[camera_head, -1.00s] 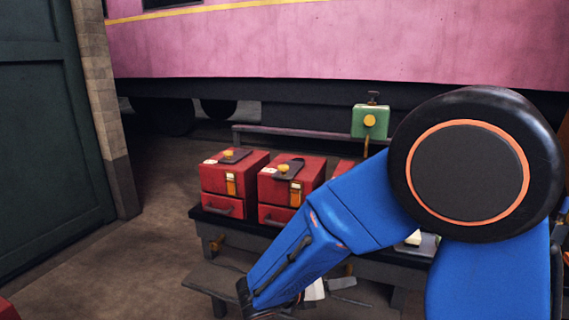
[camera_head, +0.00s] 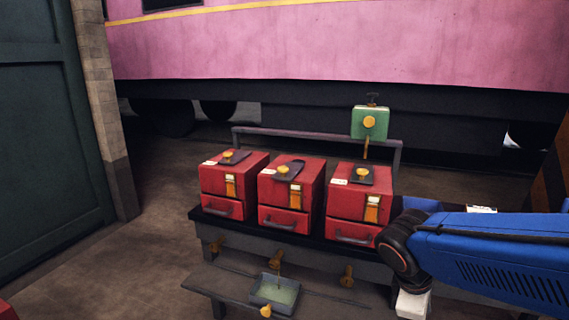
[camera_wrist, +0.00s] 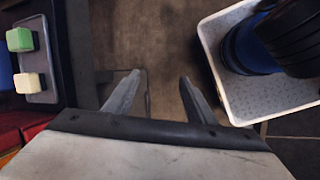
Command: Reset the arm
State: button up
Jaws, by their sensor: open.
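My blue arm reaches in from the right edge in the head view, with its black wrist joint low beside the right end of the bench. A pale part below the wrist is cut off by the bottom edge, and the fingertips do not show there. In the wrist view my gripper (camera_wrist: 158,88) has its two grey fingers apart, with nothing between them. Bare brown floor lies beneath the fingers.
Three red boxes (camera_head: 232,187) stand on a dark bench (camera_head: 215,226); a green box (camera_head: 369,123) is behind. A small tray (camera_head: 275,293) sits lower in front. In the wrist view, a tray with blocks (camera_wrist: 42,80) lies left and a white bin (camera_wrist: 238,108) right.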

jog(key=s+r+m+t+y, duration=0.3)
jog(key=s+m, duration=0.3)
jog(key=m, duration=0.5)
jog(key=shift+a+r+t+y, duration=0.35)
jog(key=shift+r+y, duration=0.25)
jog(key=shift+r, duration=0.15)
